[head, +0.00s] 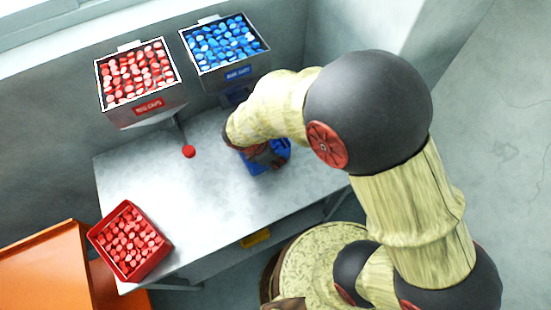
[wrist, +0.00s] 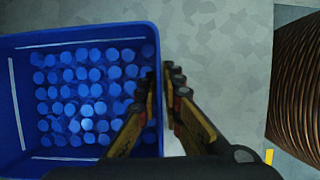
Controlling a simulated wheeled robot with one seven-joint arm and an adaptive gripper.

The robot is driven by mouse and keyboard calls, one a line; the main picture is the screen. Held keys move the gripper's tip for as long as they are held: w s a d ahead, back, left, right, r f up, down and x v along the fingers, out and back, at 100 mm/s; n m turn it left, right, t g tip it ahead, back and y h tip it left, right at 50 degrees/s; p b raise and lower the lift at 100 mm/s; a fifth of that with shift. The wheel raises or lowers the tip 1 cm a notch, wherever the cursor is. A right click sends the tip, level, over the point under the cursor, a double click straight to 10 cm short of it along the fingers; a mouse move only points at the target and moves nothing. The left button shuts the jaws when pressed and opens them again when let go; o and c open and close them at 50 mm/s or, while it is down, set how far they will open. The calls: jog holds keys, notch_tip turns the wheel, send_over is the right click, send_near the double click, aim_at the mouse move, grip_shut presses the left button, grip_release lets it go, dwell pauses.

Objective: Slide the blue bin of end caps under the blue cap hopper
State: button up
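The blue bin (head: 281,152) stands on the grey table, in front of and below the blue cap hopper (head: 233,75), slightly to its right. My arm and gripper hide much of the bin in the head view. In the wrist view the blue bin (wrist: 80,34) fills the left side and holds rows of blue end caps (wrist: 85,90). My gripper (wrist: 162,80) straddles the bin's right wall, one finger inside and one outside. The fingertips are close together and appear shut on the wall. Their contact is partly hidden.
A red bin of caps (head: 150,265) sits at the table's front left corner. The middle of the table (head: 205,195) is clear. An orange surface (head: 40,265) stands at left.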

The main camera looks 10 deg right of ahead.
grip_shut()
dwell(0.4)
